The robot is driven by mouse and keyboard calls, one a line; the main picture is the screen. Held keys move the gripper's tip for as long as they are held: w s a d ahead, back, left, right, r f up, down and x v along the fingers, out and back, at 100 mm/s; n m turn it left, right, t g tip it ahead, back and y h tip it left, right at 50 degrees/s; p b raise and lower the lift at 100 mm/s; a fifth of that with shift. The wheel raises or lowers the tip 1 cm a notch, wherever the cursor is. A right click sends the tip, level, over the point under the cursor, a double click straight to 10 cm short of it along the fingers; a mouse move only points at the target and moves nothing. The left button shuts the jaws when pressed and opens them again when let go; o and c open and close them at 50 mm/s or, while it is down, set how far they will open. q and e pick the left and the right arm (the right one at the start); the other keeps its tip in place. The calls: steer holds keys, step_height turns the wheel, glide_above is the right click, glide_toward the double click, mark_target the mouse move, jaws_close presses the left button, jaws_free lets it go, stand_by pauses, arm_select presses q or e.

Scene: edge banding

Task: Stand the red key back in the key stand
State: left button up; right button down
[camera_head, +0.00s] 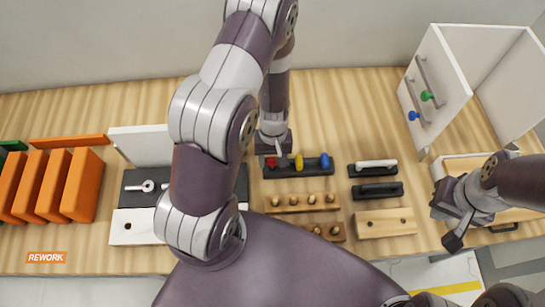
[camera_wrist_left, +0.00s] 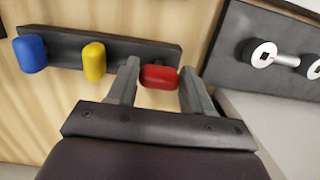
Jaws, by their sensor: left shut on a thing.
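The black key stand (camera_head: 312,167) lies on the bench in the head view and holds a yellow key (camera_head: 298,162) and a blue key (camera_head: 325,160) upright. My left gripper (camera_head: 272,154) is over the stand's left end, shut on the red key (camera_head: 271,163). In the left wrist view, the red key (camera_wrist_left: 160,77) sits between my fingers at the end of the stand (camera_wrist_left: 142,50), in line with the yellow (camera_wrist_left: 94,62) and blue (camera_wrist_left: 30,54) keys. Its lower part is hidden, so I cannot tell whether it is seated. My right gripper (camera_head: 446,226) is away at the right.
Wooden blocks with several pegs (camera_head: 300,202) lie in front of the stand. Black holders (camera_head: 374,178) are to its right. A grey panel with metal fittings (camera_wrist_left: 275,50) is close by in the wrist view. A white cabinet (camera_head: 437,85) stands at the right, orange blocks (camera_head: 80,187) at the left.

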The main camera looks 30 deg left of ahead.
arm_select(q)
steer(key=shift+f+b, duration=0.55)
steer(key=shift+f, duration=0.2)
stand_by(0.5)
steer(key=o, duration=1.3)
steer(key=shift+r, duration=0.1)
step_height(320, 180, up, 5)
steer(key=p, duration=0.5)
